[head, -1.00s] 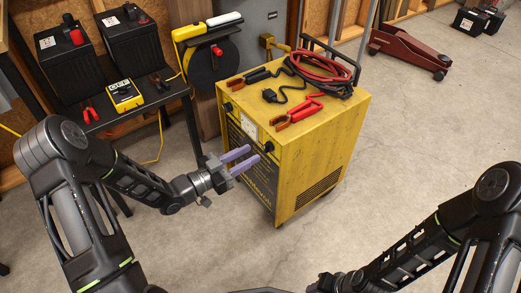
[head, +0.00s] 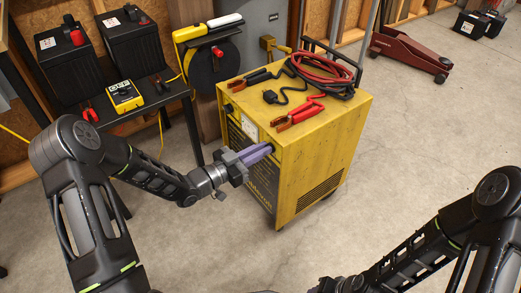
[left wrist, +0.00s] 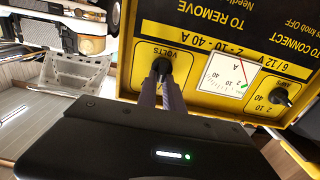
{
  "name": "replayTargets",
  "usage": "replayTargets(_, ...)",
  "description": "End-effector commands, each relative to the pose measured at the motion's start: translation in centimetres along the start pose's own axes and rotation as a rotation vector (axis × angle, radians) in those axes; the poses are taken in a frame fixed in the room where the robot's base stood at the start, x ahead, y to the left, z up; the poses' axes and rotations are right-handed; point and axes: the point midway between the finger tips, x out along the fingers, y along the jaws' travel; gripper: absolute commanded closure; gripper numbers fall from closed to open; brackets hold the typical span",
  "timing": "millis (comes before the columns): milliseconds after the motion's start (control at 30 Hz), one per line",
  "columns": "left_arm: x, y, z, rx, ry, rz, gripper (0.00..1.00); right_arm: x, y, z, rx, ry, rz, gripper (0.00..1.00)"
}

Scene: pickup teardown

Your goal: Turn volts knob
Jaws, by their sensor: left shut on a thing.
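The yellow charger (head: 318,165) stands on the floor at the centre of the head view. Its black volts knob (left wrist: 161,66) is on the front panel under an upside-down VOLTS label in the left wrist view. My left gripper (head: 264,152) reaches the upper right of the charger's front. Its purple fingers (left wrist: 162,86) are shut on the volts knob, and they cover most of it in the head view.
A dial gauge (left wrist: 230,75) and a second knob (left wrist: 281,97) share the panel. Red and black cables with clamps (head: 298,114) lie on the charger's top. A table (head: 150,105) with batteries and a yellow meter (head: 124,95) stands left.

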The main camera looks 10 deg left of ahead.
Motion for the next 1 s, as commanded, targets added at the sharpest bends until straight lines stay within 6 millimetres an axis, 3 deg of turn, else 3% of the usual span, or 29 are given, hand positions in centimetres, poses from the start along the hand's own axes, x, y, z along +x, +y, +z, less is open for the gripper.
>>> replayTargets(633, 0.0, 0.0, 0.1, 0.014, 0.0, 0.0, 1.0, 0.2, 0.1, 0.0, 0.0, 0.001, 0.0, 0.64)
replayTargets(1000, 0.0, 0.2, 0.3, 0.173, 0.0, 0.0, 1.0, 1.9, 0.6, -0.1, 0.001, 0.008, 0.0, 0.64)
